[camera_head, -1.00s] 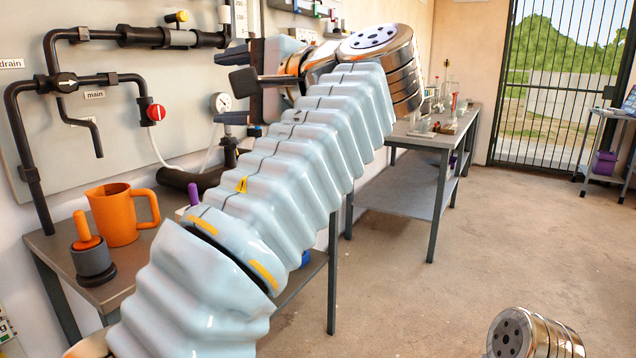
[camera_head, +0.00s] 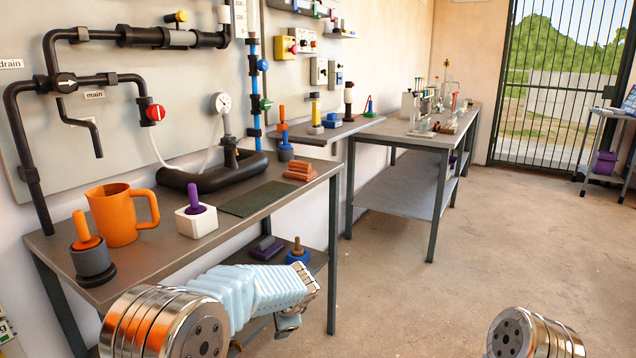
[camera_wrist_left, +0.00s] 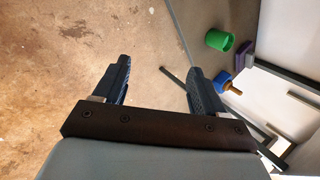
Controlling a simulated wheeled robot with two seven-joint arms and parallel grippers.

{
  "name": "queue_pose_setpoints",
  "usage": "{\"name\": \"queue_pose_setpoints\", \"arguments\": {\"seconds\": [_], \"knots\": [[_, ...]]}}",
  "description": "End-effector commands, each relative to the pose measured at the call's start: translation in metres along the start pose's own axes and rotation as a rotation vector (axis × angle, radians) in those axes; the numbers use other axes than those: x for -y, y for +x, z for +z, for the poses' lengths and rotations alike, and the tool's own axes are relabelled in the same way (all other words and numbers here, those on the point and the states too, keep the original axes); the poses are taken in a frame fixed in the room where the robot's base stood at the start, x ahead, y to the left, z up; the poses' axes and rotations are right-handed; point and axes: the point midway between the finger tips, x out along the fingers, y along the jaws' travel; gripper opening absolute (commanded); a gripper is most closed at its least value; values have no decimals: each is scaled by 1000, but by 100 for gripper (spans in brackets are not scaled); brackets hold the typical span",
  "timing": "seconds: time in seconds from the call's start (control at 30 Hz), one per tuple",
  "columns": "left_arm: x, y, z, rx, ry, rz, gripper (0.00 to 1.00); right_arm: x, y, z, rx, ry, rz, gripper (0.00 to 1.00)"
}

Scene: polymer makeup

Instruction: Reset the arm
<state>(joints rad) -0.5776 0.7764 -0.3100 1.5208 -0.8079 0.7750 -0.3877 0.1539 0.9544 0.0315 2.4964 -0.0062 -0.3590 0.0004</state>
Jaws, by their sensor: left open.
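My left arm (camera_head: 250,290) is folded low at the bottom left in the head view, in front of the near bench. In the left wrist view my left gripper (camera_wrist_left: 158,68) has its two dark fingers spread apart with nothing between them. It hangs over bare brown floor, beside the bench legs. My right arm shows only as a metal joint (camera_head: 535,335) at the bottom right edge; its gripper is out of view.
The near bench (camera_head: 130,267) holds an orange mug (camera_head: 118,218), a grey pot with orange handle (camera_head: 92,262), a white block with purple handle (camera_head: 196,221) and a dark mat (camera_head: 258,199). The floor (camera_head: 420,300) is clear.

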Motion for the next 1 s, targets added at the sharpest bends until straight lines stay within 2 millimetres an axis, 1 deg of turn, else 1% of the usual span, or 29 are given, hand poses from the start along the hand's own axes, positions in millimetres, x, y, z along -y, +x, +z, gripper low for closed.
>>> {"name": "queue_pose_setpoints", "arguments": {"seconds": [0.03, 0.07, 0.1, 0.17, 0.2, 0.23, 0.27, 0.3, 0.37, 0.4, 0.5, 0.6, 0.67, 0.77, 1.0], "knots": [[-35, 30, 6, -27, -47, 91, 71, 0, 0, 0, 0, 0, 0, 0], [-57, 46, 8, -51, -85, 146, 71, 0, 0, 0, 0, 0, 0, 0], [-86, 64, 11, -79, -145, 219, 71, 0, 0, 0, 0, 0, 0, 0], [-135, 87, 18, -115, -252, 333, 71, 0, 0, 0, 0, 0, 0, 0], [-168, 99, 22, -135, -338, 409, 71, 0, 0, 0, 0, 0, 0, 0], [-193, 106, 26, -147, -409, 466, 71, 0, 0, 0, 0, 0, 0, 0], [-218, 111, 31, -153, -487, 523, 71, 0, 0, 0, 0, 0, 0, 0], [-251, 115, 37, -157, -599, 593, 71, 0, 0, 0, 0, 0, 0, 0], [-296, 116, 48, -147, -777, 686, 71, 0, 0, 0, 0, 0, 0, 0], [-323, 113, 55, -132, -895, 736, 71, 0, 0, 0, 0, 0, 0, 0], [-373, 101, 72, -73, -1156, 816, 71, 0, 0, 0, 0, 0, 0, 0], [-401, 90, 86, -15, -1326, 845, 71, 0, 0, 0, 0, 0, 0, 0], [-409, 85, 91, 6, -1380, 850, 71, 0, 0, 0, 0, 0, 0, 0], [-414, 83, 94, 18, -1415, 850, 71, 0, 0, 0, 0, 0, 0, 0], [-413, 84, 94, 17, -1412, 848, 71, 0, 0, 0, 0, 0, 0, 0]]}}
